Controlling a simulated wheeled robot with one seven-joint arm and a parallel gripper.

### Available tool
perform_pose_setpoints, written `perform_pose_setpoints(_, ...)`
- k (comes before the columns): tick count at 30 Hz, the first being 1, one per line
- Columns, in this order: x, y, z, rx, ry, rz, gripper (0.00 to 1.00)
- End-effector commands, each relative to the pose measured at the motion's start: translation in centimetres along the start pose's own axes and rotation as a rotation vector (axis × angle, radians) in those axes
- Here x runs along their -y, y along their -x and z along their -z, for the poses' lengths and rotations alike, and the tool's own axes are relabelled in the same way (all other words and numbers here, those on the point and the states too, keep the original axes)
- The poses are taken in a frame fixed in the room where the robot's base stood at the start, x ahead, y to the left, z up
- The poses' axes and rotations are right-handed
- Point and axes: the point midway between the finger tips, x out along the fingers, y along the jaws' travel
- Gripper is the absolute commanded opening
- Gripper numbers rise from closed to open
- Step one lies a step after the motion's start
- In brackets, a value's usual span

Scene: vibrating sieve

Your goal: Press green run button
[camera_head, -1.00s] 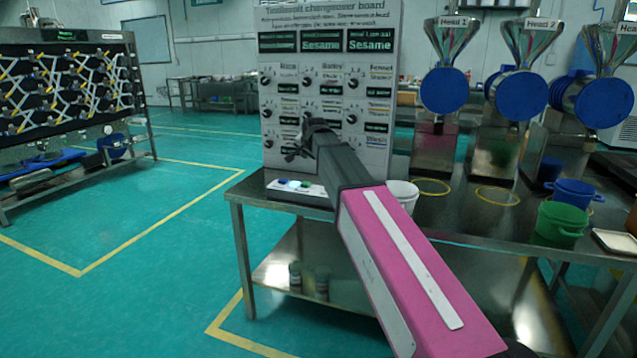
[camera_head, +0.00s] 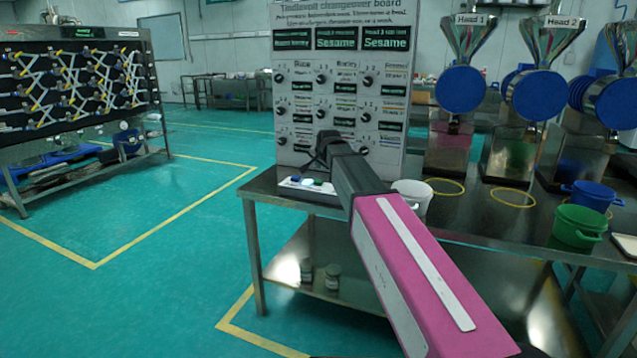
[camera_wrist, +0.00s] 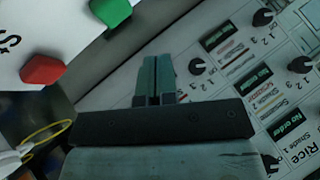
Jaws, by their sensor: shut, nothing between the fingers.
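The green button (camera_wrist: 110,10) is a raised block on a white panel (camera_wrist: 60,28) at the top left of the wrist view. A red button (camera_wrist: 42,70) sits on the same panel, lower left of it. In the head view the panel (camera_head: 324,189) lies on the table's front left corner, with a small green button (camera_head: 318,182) on it. My gripper (camera_wrist: 160,58) is shut and empty. Its fingertips are right of and below the green button in the wrist view, apart from it. In the head view my gripper (camera_head: 323,148) is above the panel, before the board.
The changeover board (camera_head: 340,20) with several knobs stands behind the panel. A white bucket (camera_head: 412,198), a green bucket (camera_head: 578,228) and a blue bucket (camera_head: 590,195) are on the table to the right. Sieve heads (camera_head: 460,92) stand behind. Open floor lies left of the table.

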Motion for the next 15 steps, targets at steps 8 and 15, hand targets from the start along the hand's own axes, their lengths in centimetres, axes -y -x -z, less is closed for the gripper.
perform_pose_setpoints(8,-1.4,-1.9,-1.4,0.0,0.0,0.0,0.0)
perform_pose_setpoints(15,-1.8,-2.5,-1.8,0.001,0.0,0.0,0.0)
